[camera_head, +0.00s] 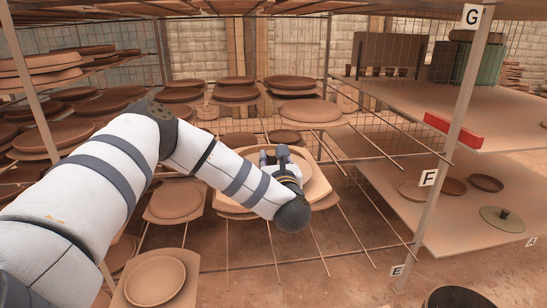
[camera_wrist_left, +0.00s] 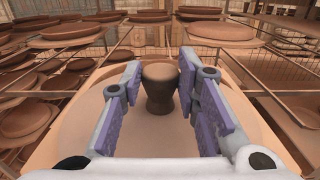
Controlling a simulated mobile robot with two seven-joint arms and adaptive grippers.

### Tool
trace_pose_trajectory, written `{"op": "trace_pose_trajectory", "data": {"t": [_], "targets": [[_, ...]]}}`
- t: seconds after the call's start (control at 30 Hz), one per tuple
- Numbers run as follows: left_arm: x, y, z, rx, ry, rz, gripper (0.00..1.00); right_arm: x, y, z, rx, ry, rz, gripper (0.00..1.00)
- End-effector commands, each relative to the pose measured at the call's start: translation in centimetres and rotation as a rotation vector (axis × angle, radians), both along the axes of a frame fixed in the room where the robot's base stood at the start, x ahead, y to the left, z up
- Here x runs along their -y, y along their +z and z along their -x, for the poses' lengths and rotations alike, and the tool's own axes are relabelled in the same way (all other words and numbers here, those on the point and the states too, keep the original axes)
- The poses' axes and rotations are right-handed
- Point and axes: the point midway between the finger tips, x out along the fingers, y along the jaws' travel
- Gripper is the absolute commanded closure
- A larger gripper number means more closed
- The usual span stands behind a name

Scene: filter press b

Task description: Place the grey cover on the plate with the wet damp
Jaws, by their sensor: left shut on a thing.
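My left gripper (camera_head: 283,153) is over a large round tan piece (camera_head: 316,178) on the middle rack. In the left wrist view, its purple-padded fingers (camera_wrist_left: 161,95) stand on both sides of a dark brown, waisted knob (camera_wrist_left: 159,86) and are shut on it. The knob rises from the wide tan round surface (camera_wrist_left: 75,130); whether the two are one piece I cannot tell. A grey-green disc with a dark knob, like the grey cover (camera_head: 502,220), lies on the lower right shelf. Which plate is damp is not clear. My right gripper is out of view.
Racks with several brown plates (camera_head: 236,93) stand behind and to the left. A pale dish (camera_head: 155,281) sits at front left. Bare rods (camera_head: 345,240) extend right of the arm. A labelled post (camera_head: 441,158) stands before the right shelves, with a red block (camera_head: 454,130).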

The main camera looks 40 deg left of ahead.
Motion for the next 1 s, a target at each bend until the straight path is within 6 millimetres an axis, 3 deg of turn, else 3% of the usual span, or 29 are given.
{"op": "trace_pose_trajectory", "data": {"t": [0.13,0.17,0.23,0.6,0.87,1.0], "targets": [[0.0,-0.4,0.0,0.000,0.000,0.000,1.00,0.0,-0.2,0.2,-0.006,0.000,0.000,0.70],[0.0,-0.3,0.0,-0.001,0.001,0.001,0.66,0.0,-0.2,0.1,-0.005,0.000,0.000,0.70],[0.0,-0.3,0.0,0.000,0.000,0.000,0.51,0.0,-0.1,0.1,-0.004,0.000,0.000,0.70],[0.1,0.3,0.0,0.003,-0.001,0.000,0.51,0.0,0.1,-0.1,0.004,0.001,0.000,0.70],[4.7,0.0,3.6,-0.003,-0.005,0.002,0.51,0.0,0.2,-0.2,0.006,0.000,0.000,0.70],[7.5,1.1,5.8,0.011,-0.006,-0.003,0.51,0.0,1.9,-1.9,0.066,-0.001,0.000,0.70]]}}
